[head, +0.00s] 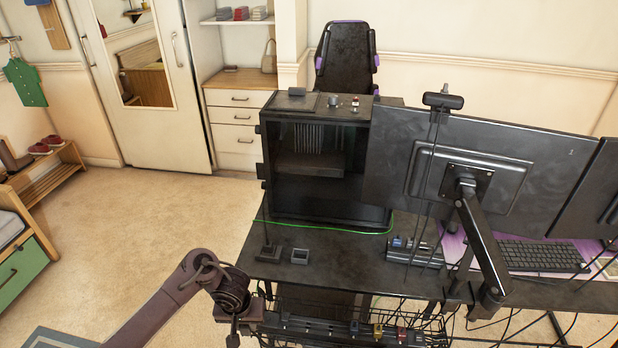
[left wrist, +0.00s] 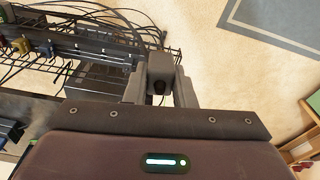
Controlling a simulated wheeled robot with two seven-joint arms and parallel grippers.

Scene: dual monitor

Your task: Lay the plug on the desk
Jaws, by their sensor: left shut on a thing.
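The dark grey plug (left wrist: 160,72) sits between the fingers of my left gripper (left wrist: 160,92) in the left wrist view, and the gripper is shut on it. In the head view my left gripper (head: 234,318) hangs at the desk's front left, outside its edge and beside the cable tray. The plug is too small and dark to make out there. The black desk (head: 345,258) has bare surface at its front left. My right gripper is not in view.
A wire cable tray (head: 272,328) with a power strip and several plugs hangs below the desk's front edge.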

